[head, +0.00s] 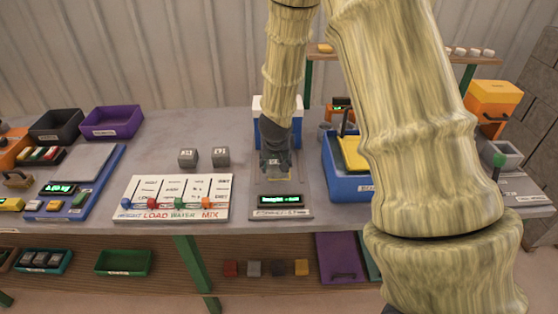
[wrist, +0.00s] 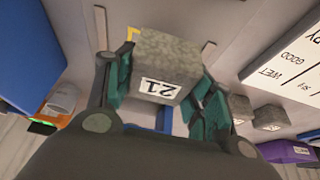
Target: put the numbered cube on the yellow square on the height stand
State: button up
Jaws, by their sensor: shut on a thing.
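A corner of the yellow square (wrist: 132,33) shows beside the cube in the wrist view; the cube hides the rest. I cannot tell whether the cube touches the stand.
Two other grey numbered cubes (head: 188,157) (head: 220,156) stand to the left, behind a white board (head: 172,198) with coloured sliders. A blue and white box (head: 263,106) is behind the stand.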

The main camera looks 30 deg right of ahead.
jog(key=w+d, duration=0.1)
jog(key=w+d+p, duration=0.1)
jog(key=w+d, duration=0.1)
jog(key=shift+d+f, duration=0.15)
jog(key=shift+f, duration=1.8)
jog(key=shift+f, duration=0.15)
jog(key=o, duration=1.3)
jog(key=shift+s, duration=0.1)
jog(key=shift+v, duration=6.15)
